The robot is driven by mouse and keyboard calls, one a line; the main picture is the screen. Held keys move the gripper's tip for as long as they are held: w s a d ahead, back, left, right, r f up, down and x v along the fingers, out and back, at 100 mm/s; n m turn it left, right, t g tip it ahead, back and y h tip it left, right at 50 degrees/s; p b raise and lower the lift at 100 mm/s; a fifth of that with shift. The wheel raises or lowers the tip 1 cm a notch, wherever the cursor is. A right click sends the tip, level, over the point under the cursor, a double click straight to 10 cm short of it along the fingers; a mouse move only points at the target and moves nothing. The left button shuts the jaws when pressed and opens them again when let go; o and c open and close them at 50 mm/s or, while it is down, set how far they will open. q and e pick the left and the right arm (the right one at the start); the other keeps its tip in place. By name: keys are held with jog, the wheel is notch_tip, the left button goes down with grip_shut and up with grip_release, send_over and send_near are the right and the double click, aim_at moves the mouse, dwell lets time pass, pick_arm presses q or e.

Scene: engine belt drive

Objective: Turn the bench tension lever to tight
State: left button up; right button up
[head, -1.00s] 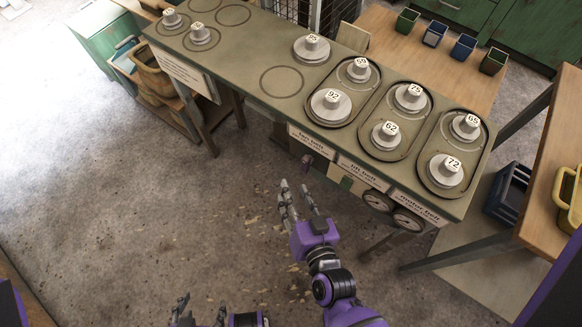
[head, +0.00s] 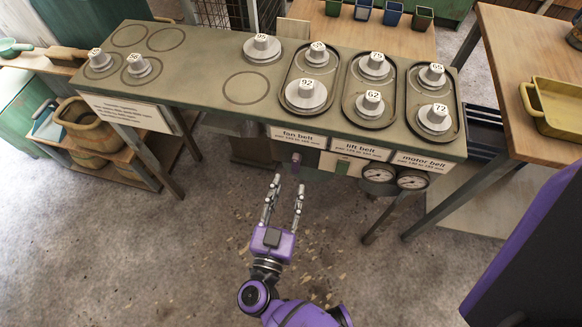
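The lever's marked positions are too small to read. My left gripper is not in the head view.
Two round gauges (head: 379,174) sit on the bench front, right of the knob. A wooden table (head: 540,60) with a yellow tray (head: 556,108) stands at the right. A shelf with baskets (head: 90,128) is at the left. The floor before the bench is clear.

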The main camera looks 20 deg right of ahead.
aim_at(295, 168)
jog(key=x, duration=0.7)
jog(key=shift+w+d, duration=0.2)
jog(key=shift+w, duration=0.05)
grip_shut()
